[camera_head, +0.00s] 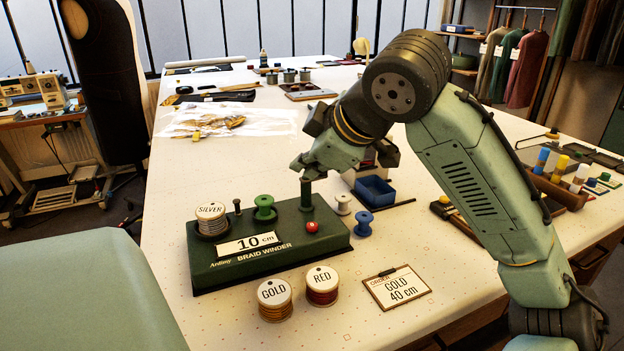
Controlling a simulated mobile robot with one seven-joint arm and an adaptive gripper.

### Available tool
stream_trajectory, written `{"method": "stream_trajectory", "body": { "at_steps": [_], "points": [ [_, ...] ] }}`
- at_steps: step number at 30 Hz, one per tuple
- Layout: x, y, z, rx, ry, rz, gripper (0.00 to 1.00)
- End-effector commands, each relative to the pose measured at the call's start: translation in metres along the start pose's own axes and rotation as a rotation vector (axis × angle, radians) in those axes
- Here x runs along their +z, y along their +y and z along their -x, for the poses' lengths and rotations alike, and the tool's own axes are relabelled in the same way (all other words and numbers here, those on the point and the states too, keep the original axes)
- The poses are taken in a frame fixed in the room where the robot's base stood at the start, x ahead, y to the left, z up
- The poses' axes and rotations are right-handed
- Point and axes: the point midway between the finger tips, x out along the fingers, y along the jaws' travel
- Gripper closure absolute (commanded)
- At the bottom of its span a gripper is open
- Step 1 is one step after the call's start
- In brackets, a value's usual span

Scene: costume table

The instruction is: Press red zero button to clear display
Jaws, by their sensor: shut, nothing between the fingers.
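The green braid winder (325,243) sits on the table, with a white display card (247,244) reading "10 cm" on its front. The small round red button (312,227) is on its top at the right, uncovered. My gripper (307,174) is shut and empty, pointing down above the back right of the winder. It is up and slightly left of the button in the picture, apart from it. A dark green post (306,195) stands just below the gripper; I cannot tell whether they touch.
A silver spool (211,219), a green spool (264,208) and a thin peg (237,206) stand on the winder. Gold (275,300) and red (322,287) spools stand in front. An order card (397,288) reads "GOLD 40 cm". A blue spool (363,224) and blue bin (375,191) are at right.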

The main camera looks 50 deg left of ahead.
Motion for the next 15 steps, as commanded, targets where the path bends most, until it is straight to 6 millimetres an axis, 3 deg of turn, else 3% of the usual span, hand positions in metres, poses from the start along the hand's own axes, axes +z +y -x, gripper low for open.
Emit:
{"method": "stream_trajectory", "body": {
  "at_steps": [15],
  "points": [
    [0.035,-0.036,-0.049,-0.001,0.001,0.000,1.00]
  ]
}}
